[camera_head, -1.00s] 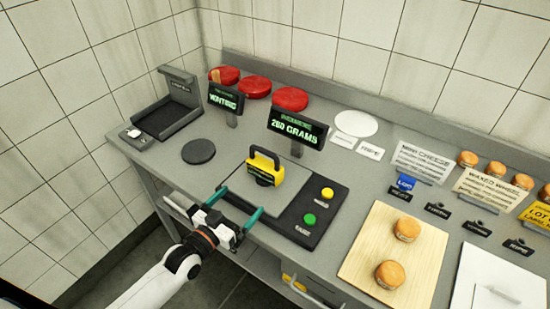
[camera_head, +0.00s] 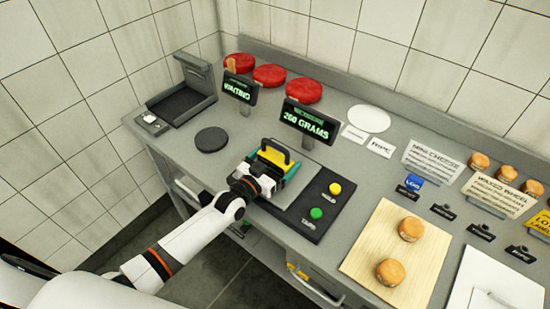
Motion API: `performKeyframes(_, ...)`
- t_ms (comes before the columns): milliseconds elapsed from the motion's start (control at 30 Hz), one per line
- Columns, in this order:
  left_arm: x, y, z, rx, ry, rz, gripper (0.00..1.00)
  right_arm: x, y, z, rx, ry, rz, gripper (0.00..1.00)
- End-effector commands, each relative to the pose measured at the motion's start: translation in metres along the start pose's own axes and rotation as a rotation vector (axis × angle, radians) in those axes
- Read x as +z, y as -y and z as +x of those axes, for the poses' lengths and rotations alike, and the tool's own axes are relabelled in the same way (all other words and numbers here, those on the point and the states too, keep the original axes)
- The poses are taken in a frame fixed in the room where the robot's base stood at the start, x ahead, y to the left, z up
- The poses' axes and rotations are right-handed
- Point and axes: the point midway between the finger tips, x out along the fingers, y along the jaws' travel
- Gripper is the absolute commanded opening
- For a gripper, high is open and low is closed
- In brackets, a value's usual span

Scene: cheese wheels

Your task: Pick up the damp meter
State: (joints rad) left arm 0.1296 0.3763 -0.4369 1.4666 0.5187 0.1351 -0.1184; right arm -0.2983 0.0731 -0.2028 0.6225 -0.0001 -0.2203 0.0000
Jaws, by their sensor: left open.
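The damp meter (camera_head: 274,156), a yellow block with a dark arched handle, stands on the grey scale plate (camera_head: 306,171) near the counter's middle. My left gripper (camera_head: 272,168) reaches in from the front left. It is open, with its teal fingers on either side of the meter; I cannot tell whether they touch it. The gripper body hides the meter's lower front. The display (camera_head: 308,122) behind the scale reads 260 GRAMS. My right gripper is not in view.
A yellow button (camera_head: 335,188) and a green button (camera_head: 316,213) lie right of the meter. A dark disc (camera_head: 211,139) lies left of it. Red wheels (camera_head: 270,75) line the back. A wooden board (camera_head: 377,238) with two small cheeses is at the right.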

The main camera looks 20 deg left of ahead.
Motion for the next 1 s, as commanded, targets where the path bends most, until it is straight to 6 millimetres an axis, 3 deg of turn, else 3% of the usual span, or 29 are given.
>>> performKeyframes(100,0.0,0.001,0.01,0.0,0.0,0.0,1.0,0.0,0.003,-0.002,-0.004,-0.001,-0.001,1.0)
performKeyframes(333,-0.002,0.001,0.011,0.0,-0.001,0.0,1.0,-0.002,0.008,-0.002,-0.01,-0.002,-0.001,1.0)
performKeyframes(567,-0.001,0.0,0.011,0.0,-0.001,0.0,0.64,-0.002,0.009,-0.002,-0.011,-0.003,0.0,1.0)
performKeyframes(833,0.004,0.0,0.011,0.0,0.003,0.0,0.64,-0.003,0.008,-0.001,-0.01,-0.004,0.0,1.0)
performKeyframes(1000,0.029,0.0,0.011,0.0,0.006,0.001,0.64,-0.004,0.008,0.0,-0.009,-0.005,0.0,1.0)
